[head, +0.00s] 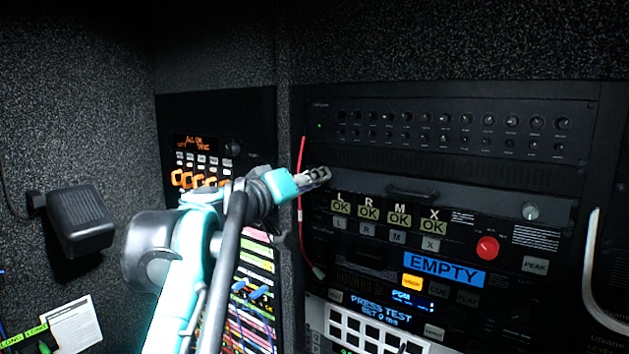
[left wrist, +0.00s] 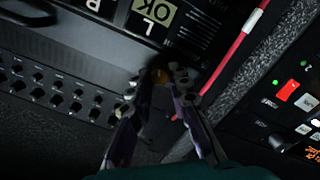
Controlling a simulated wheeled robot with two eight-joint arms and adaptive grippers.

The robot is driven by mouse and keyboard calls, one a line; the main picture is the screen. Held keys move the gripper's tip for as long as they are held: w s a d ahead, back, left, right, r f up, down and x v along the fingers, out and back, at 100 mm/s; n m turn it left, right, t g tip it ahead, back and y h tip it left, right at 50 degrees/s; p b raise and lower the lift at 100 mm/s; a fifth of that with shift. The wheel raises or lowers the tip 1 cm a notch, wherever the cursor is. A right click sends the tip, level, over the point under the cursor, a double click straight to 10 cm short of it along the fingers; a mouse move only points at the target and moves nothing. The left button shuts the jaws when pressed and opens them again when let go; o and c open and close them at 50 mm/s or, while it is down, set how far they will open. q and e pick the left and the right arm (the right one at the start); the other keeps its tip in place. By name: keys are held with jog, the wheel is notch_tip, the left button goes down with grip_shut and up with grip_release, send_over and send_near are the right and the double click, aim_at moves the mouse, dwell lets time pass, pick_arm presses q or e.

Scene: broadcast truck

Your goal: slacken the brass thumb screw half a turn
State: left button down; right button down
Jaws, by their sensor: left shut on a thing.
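The brass thumb screw (left wrist: 160,76) shows as a small brownish-gold spot between the fingertips in the left wrist view. It sits at the edge of the dark drawer panel (head: 465,194), near the panel's left end in the head view, where my gripper hides it. My left gripper (head: 322,174) reaches in from the left, and its fingers also show in the left wrist view (left wrist: 158,80). They are closed on either side of the screw. How far the screw is turned cannot be told. My right gripper is in neither view.
A red cable (head: 301,190) hangs just left of the fingertips, along the rack's edge. A patch unit with rows of knobs (head: 450,120) is above. Below are labelled OK tiles (head: 399,220), a red knob (head: 487,248) and a blue EMPTY display (head: 444,269). A black box (head: 80,221) is mounted on the left wall.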

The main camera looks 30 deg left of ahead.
pick_arm(q)
jog(key=shift+d+f+n+y, duration=0.1)
jog(key=shift+n+y, duration=0.15)
jog(key=shift+n, duration=7.85)
jog(key=shift+d+f+n+y, duration=0.1)
jog(key=shift+n+y, duration=0.15)
jog(key=shift+n, duration=7.85)
jog(key=c, duration=1.4)
grip_release()
jog(key=shift+w, duration=0.1)
